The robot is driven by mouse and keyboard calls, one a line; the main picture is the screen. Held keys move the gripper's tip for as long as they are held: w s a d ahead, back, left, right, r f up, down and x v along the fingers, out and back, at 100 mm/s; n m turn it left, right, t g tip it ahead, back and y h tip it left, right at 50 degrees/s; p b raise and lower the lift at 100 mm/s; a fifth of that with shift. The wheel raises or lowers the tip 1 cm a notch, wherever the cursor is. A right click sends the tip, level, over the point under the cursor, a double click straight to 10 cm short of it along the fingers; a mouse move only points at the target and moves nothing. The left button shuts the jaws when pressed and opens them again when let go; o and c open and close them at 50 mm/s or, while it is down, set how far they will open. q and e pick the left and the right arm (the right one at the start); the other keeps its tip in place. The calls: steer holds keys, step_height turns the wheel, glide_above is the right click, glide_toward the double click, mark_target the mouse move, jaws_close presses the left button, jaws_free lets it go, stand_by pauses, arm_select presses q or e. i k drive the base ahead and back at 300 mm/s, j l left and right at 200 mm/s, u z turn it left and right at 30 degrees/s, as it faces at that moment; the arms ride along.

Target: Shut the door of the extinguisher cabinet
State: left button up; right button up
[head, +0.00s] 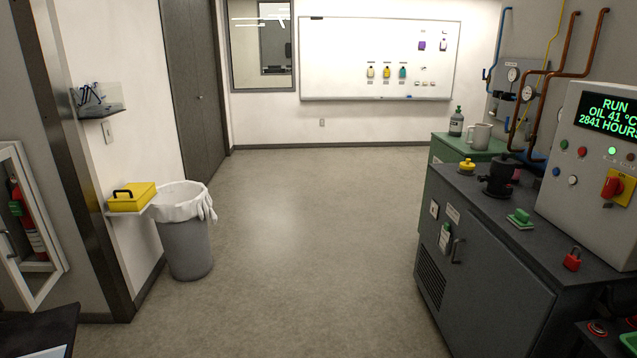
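The extinguisher cabinet (52,262) is at the left edge of the head view, with a white frame on the grey wall. It is cut off by the picture edge. A red extinguisher (31,225) with a dark hose and a green tag shows inside the frame. A small grey handle-like part shows at the far left of the cabinet. I cannot tell how far the door stands open, or whether glass covers the extinguisher. Neither of my grippers is in view.
A dark surface (45,322) with a white sheet is below the cabinet. A lined grey bin (190,245) and a shelf holding a yellow box (131,197) stand to its right. A dark machine cabinet (480,270) fills the right. The middle floor (300,240) is clear.

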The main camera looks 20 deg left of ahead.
mark_target(32, 304)
steer(key=i+j+u, duration=0.1)
steer(key=i+u, duration=1.65)
steer(key=i, duration=0.25)
steer(key=u, duration=0.95)
steer(key=i+l, duration=0.05)
